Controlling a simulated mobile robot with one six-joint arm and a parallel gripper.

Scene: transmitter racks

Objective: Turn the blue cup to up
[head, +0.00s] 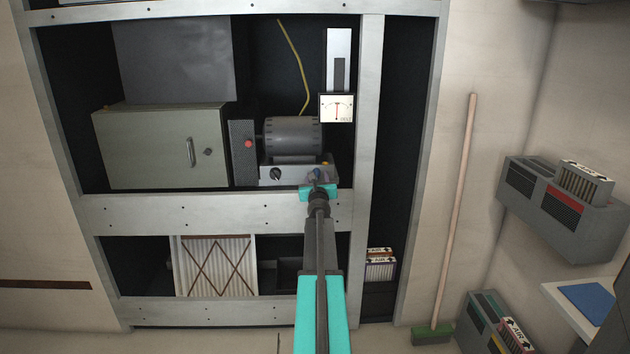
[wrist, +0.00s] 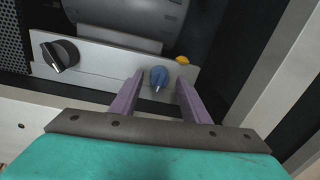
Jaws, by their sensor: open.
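The blue cup is a small blue rotary knob (wrist: 159,77) on the light panel below the grey motor. In the wrist view its white mark points down, a little to the left. In the head view the knob (head: 317,173) is small and partly behind my gripper. My gripper (wrist: 157,88) is open, with one purple finger on each side of the knob. The fingertips look close around it, with a gap on both sides; I cannot tell whether they reach its full depth. It also shows in the head view (head: 317,181) in front of the panel.
A black knob (wrist: 60,55) sits left on the same panel, and a yellow button (wrist: 182,60) is close to the right finger. The grey motor (head: 292,136) is above. A meter (head: 337,108) hangs above right. The rack's metal crossbar (head: 215,212) runs below the panel.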

